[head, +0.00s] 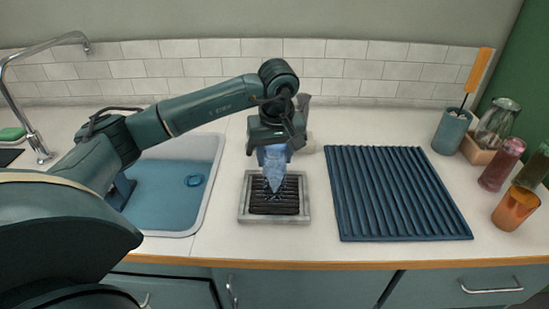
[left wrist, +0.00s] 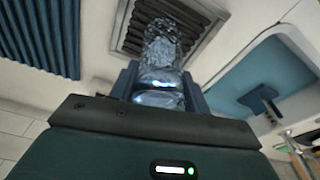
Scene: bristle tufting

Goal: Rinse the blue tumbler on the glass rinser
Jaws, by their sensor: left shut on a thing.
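My left gripper (head: 273,156) points down above the glass rinser and is shut on the blue tumbler (head: 272,166). The tumbler is a clear, bluish glass between the two fingers; it also shows in the left wrist view (left wrist: 160,80). Below it, a bluish, streaky shape that looks like water narrows toward the rinser's grate. Whether the tumbler touches the grate I cannot tell. The glass rinser (head: 245,211) is a pale square frame with a dark slatted grate; it also shows in the left wrist view (left wrist: 121,28). My right gripper is not in view.
A blue sink (head: 168,203) lies left, with a tall tap (head: 40,146). A ribbed blue mat (head: 392,195) lies right, empty. Beyond it stand a blue pot (head: 451,132) with an orange-handled tool, a glass jug (head: 497,122), a red glass (head: 500,167) and an orange glass (head: 515,209).

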